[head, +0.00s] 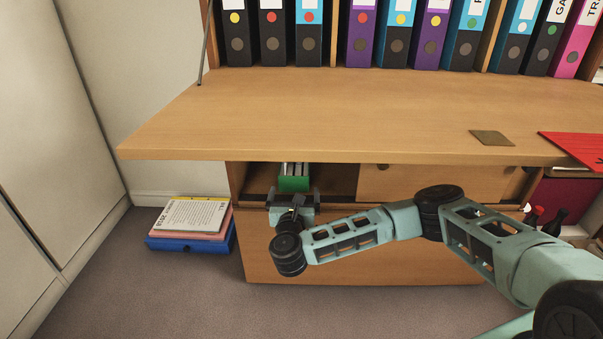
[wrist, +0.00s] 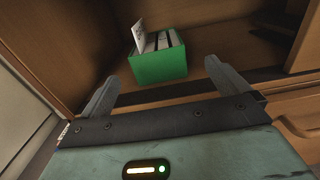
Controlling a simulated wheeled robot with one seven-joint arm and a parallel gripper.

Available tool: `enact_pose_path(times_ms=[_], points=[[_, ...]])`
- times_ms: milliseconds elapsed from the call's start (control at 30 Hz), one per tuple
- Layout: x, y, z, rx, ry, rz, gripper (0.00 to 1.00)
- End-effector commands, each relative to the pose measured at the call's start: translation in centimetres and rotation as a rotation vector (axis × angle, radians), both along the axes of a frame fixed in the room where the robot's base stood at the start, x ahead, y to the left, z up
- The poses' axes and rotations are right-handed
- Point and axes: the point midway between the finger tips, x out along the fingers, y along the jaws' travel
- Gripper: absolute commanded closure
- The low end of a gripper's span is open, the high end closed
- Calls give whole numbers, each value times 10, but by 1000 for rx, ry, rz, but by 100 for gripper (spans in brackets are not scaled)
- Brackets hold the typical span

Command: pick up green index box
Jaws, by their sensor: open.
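The green index box (head: 293,184) stands in the open left compartment under the fold-down desk board, with its upper part partly hidden by the board in the head view. In the wrist view the green index box (wrist: 160,66) stands upright, with white cards showing in its open top. My gripper (head: 293,193) is just in front of the compartment. In the wrist view my gripper (wrist: 160,78) is open, its two fingers apart and pointing toward the box. The box appears just beyond the fingertips, between their lines. Nothing is held.
The fold-down desk board (head: 330,115) juts out above my gripper. A sliding panel (head: 440,182) closes the right part of the compartment. A blue folder with papers (head: 190,243) lies on the floor at left. A red folder (head: 575,147) lies on the board's right end.

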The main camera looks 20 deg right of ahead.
Motion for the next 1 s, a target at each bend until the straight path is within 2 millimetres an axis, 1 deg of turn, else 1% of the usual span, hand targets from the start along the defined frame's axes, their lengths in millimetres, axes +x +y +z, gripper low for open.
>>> enact_pose_path(times_ms=[33, 100, 300, 400, 567, 700, 800, 900, 1000], points=[[11, -5, -4, -1, -2, -4, 0], [25, -9, -4, -1, -4, -3, 0], [60, -19, -3, -2, -2, -1, 0], [70, -22, -2, -1, 0, 0, 0], [79, -25, -2, -1, -1, 1, 0], [97, -28, -4, -1, -1, -1, 0], [111, -31, -2, -2, -2, 1, 0], [121, -35, -1, -1, 0, 1, 0], [125, -36, 0, -1, 0, 1, 0]])
